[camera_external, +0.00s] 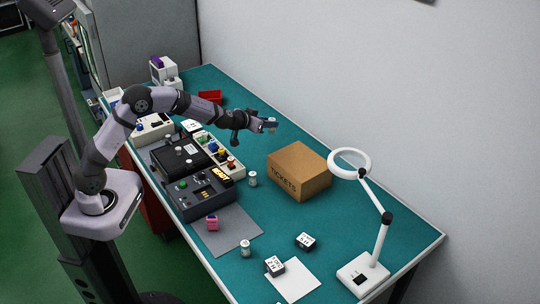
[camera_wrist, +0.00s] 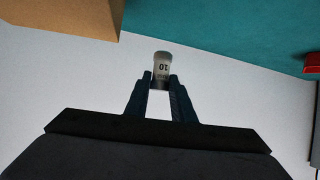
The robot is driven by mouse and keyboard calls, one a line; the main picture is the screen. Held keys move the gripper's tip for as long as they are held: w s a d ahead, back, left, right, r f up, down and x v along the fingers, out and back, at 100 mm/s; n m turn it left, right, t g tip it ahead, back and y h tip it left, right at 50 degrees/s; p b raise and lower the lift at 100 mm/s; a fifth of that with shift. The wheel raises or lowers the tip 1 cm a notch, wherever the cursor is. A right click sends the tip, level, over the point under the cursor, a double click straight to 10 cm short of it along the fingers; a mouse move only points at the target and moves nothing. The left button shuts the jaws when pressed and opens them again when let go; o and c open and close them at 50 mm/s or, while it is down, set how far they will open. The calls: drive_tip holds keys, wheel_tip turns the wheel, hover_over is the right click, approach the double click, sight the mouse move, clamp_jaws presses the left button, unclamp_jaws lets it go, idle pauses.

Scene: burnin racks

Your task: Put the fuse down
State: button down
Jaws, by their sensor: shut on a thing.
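My gripper (camera_wrist: 160,82) is shut on a small cylindrical fuse (camera_wrist: 162,66), grey with a pale top and the marking "10" on its side. In the wrist view the fuse sits between the two dark fingertips. In the external view my gripper (camera_external: 269,124) is stretched out above the teal bench, behind the cardboard box and near the wall; the fuse there is tiny and hard to make out. Two similar cylinders stand upright on the bench, one (camera_external: 252,178) beside the dark tester and one (camera_external: 245,248) by the grey mat.
A cardboard box marked TICKETS (camera_external: 299,171) stands close to my gripper. The dark tester (camera_external: 204,196) carries a lit yellow display. A magnifier lamp (camera_external: 379,241) stands at front right. A grey mat (camera_external: 238,237), white sheet (camera_external: 299,276) and red bin (camera_external: 210,96) are on the bench (camera_external: 340,215).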

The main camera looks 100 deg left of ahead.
drive_tip(key=shift+r, duration=0.8)
drive_tip(key=w+d+r, duration=0.1)
drive_tip(key=w+d, duration=0.2)
drive_tip(key=d, duration=2.2)
drive_tip(key=shift+s+d+f+b, duration=0.1)
drive_tip(key=shift+f+b, duration=0.3)
drive_tip(key=shift+f, duration=3.35)
drive_tip(key=shift+d+f+b, duration=0.1)
drive_tip(key=shift+f+b, duration=0.25)
drive_tip(key=shift+f, duration=3.35)
